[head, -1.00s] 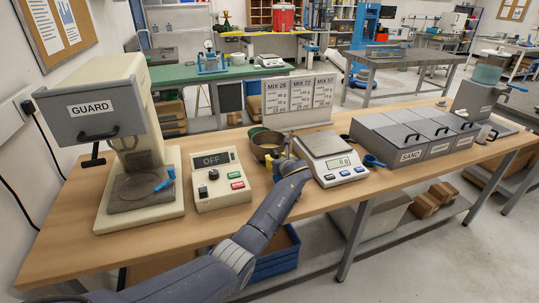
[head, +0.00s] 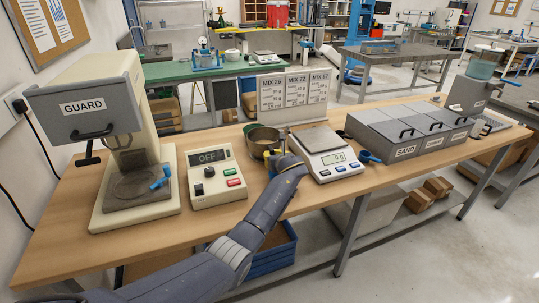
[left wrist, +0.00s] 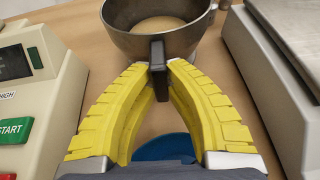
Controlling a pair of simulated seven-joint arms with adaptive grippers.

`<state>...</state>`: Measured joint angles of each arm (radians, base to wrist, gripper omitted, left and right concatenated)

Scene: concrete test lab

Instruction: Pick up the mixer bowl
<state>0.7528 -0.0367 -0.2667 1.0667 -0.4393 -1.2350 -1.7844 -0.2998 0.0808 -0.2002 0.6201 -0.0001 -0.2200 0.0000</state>
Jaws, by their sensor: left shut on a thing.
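The mixer bowl (head: 262,140) is a grey metal bowl on the wooden bench, between the control box and the scale. In the left wrist view the bowl (left wrist: 125,38) holds something pale, and its dark handle (left wrist: 158,52) points toward me. My left gripper (left wrist: 158,68) has yellow fingers that meet on this handle. In the head view the left gripper (head: 276,162) is at the bowl's near side, partly hidden by its own wrist. I cannot tell whether the bowl's base touches the bench. My right gripper is not in view.
The control box (head: 213,175) and the mixer with its raised guard (head: 95,105) stand left. The scale (head: 335,168) is close on the right, then a blue scoop (head: 368,157) and lidded bins (head: 400,130). The recipe board (head: 292,92) stands behind.

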